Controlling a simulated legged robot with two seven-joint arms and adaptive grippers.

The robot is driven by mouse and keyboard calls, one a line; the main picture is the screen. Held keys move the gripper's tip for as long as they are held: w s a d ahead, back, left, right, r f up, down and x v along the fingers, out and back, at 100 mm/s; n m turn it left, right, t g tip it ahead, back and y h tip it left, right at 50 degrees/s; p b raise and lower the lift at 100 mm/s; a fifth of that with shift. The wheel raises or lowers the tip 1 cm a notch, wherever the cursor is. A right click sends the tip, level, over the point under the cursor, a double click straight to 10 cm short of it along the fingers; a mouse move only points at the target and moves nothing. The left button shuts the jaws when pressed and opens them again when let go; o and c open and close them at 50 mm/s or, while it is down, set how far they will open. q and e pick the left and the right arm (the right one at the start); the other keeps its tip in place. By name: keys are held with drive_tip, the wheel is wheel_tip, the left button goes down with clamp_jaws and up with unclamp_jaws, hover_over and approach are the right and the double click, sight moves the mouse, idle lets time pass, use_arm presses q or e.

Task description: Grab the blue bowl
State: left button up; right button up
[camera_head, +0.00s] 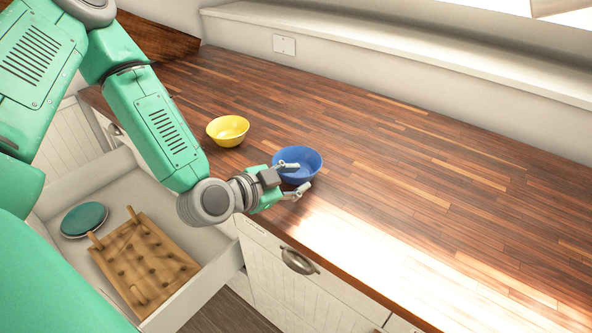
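The blue bowl (303,160) stands upright on the wooden countertop, near its front edge. My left gripper (296,178) is at the bowl's near left side, with its fingers spread apart. One finger overlaps the bowl's left part in the picture, and the other lies below the bowl's near side. I cannot tell whether either finger touches the bowl. The bowl's lower left part is hidden by the gripper. My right gripper is not in view.
A yellow bowl (228,130) stands left of the blue one on the wooden countertop (420,170). Below my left arm an open drawer (200,295) holds a wooden rack (145,262) and a green round dish (84,219). The countertop to the right is clear.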

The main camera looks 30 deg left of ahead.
sight(311, 174)
use_arm(q)
drive_tip(key=x, duration=0.4)
drive_tip(key=shift+w+d, duration=0.15)
drive_tip(key=shift+d, duration=0.25)
drive_tip(key=shift+a, duration=0.15)
drive_tip(key=shift+a, duration=0.2)
clamp_jaws()
drive_tip(key=shift+d+r, duration=0.1)
drive_tip(key=shift+d, duration=0.1)
